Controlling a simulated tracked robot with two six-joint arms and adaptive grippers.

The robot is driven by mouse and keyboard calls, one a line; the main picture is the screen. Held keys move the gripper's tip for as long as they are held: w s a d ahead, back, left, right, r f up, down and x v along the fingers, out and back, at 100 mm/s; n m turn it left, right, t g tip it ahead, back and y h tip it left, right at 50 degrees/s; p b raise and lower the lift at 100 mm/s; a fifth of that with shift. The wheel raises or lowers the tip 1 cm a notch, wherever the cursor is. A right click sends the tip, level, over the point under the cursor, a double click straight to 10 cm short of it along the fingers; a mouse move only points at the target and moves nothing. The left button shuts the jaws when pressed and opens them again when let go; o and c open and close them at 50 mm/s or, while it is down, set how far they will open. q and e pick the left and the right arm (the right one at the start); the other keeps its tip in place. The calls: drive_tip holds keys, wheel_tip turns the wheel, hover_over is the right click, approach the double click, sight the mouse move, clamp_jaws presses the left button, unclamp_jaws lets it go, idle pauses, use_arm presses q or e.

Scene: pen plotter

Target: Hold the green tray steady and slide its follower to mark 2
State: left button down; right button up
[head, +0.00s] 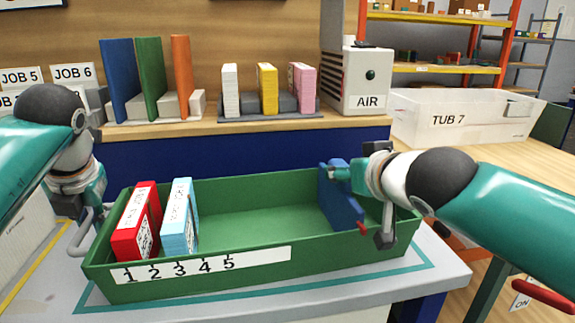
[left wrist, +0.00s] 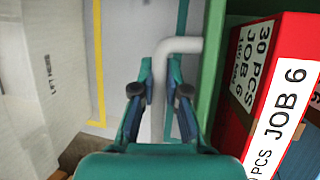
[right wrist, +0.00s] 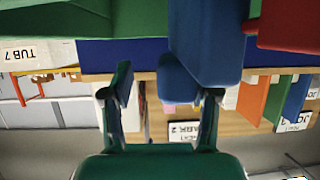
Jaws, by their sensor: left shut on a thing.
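The green tray (head: 270,268) sits on the bench with a strip of marks 1 to 5 on its front wall. The blue follower (head: 338,203) stands across it near the right end, well right of mark 5. A red box (head: 135,228) and a light blue box (head: 179,222) stand at the left end. My left gripper (left wrist: 160,95) is shut on the grey handle (left wrist: 183,45) at the tray's left end. My right gripper (right wrist: 165,92) is open, with a blue tab of the follower (right wrist: 205,45) between its fingers, nearer the right-hand one in the right wrist view.
Behind the tray, a shelf holds coloured boards and several small packs (head: 267,88), with the AIR unit (head: 365,80) at its right. TUB 7 (head: 462,120) stands at the back right. The tray floor (head: 255,215) between the light blue box and the follower is clear.

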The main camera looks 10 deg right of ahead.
drive_tip(key=shift+d+v, duration=0.25)
drive_tip(key=shift+v, duration=1.55)
drive_tip(key=shift+d+v, duration=0.2)
drive_tip(key=shift+v, duration=1.6)
drive_tip(key=shift+d+v, duration=0.25)
drive_tip(key=shift+v, duration=1.55)
drive_tip(key=shift+r, duration=0.1)
drive_tip(key=a+x, duration=0.1)
drive_tip(key=x, duration=0.6)
drive_tip(key=a+x, duration=0.1)
drive_tip(key=x, duration=0.3)
drive_tip(key=shift+w+a, duration=0.15)
drive_tip(key=shift+a, duration=0.2)
